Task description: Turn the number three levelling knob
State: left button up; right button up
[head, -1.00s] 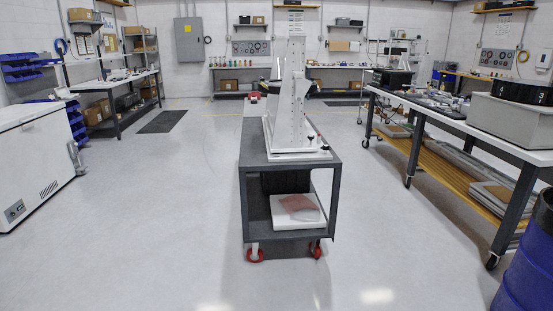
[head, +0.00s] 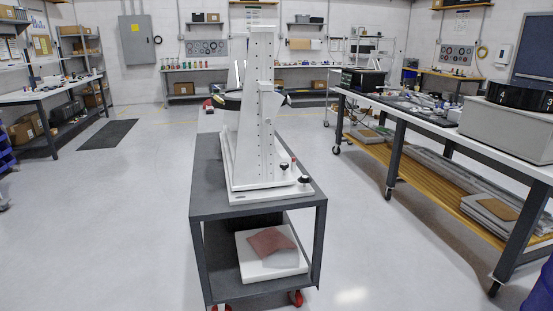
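A tall white fixture (head: 258,135) with a perforated upright stands on a white base plate (head: 255,195) on top of a grey cart. Part of a dark round rim (head: 229,101) shows behind the upright. A black knob (head: 304,180) sits at the base plate's near right corner. Another small dark knob (head: 284,167) is farther back, with a small red part (head: 293,158) near it. I cannot read any number on the knobs, so I cannot tell which is number three. Neither of my grippers is in view.
The grey cart (head: 205,180) carries a white slab (head: 250,262) with a reddish sheet on its lower shelf. A long workbench (head: 415,122) stands to the right, and another bench (head: 45,92) is at the left.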

aim_at(285, 166)
jog(key=i+l+u, duration=0.5)
jog(key=i+l, duration=1.15)
